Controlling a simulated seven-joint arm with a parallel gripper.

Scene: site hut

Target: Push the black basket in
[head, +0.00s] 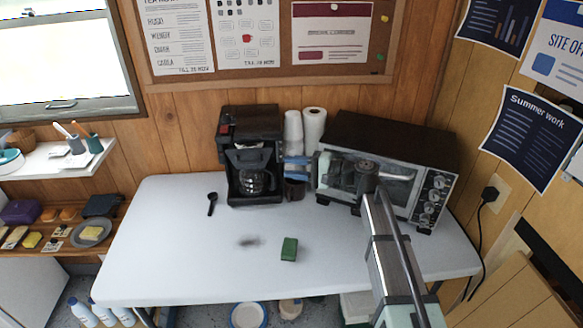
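The black basket (248,158) is the filter holder at the front of the black coffee maker (250,122), at the back of the white table. It seems to jut forward under the machine's top; how far out it sits is hard to tell. A glass carafe (252,183) stands below it.
A toaster oven (433,160) stands at the right, behind my arm. A black scoop (212,203) and a green sponge (289,249) lie on the table (170,250). The table's left front is mostly clear.

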